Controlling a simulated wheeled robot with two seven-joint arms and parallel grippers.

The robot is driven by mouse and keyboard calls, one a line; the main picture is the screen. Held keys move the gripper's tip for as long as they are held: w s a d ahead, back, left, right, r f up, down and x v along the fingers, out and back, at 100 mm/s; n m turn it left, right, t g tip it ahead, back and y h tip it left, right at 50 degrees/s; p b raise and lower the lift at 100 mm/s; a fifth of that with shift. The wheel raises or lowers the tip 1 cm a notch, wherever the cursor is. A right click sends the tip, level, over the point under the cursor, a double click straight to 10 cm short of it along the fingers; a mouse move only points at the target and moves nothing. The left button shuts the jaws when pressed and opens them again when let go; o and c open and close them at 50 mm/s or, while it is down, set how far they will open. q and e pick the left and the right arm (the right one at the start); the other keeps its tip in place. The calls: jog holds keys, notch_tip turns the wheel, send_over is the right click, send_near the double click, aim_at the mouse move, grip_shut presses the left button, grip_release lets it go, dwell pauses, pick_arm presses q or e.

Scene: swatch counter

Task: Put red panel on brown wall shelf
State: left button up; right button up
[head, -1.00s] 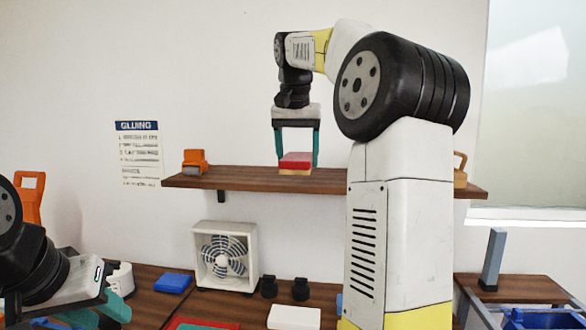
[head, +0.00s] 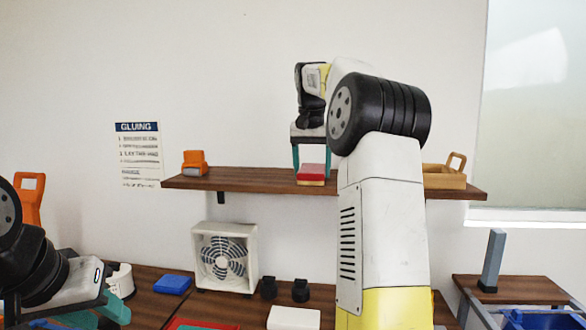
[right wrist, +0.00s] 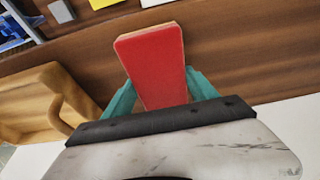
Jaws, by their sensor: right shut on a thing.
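The red panel (head: 312,171) has a red top and a tan lower edge. My right gripper (head: 311,160) is shut on it, at the brown wall shelf (head: 245,180). In the right wrist view the panel (right wrist: 155,62) lies between the teal fingers of my right gripper (right wrist: 160,92), above the brown shelf (right wrist: 235,60). Whether the panel touches the shelf board I cannot tell. My left gripper (head: 105,312) is low at the left of the head view, its teal fingers partly cut off; I cannot tell its opening.
An orange object (head: 195,163) sits at the shelf's left end, and a wooden tray with a handle (head: 445,175) at its right. Below stand a white fan (head: 225,257), a blue block (head: 172,284) and black pieces (head: 300,290). The shelf between orange object and panel is clear.

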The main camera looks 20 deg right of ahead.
aim_at(311, 170)
jog(key=o, duration=1.7)
jog(key=shift+f, duration=0.1)
jog(key=shift+v, duration=6.15)
jog(key=shift+s, duration=0.15)
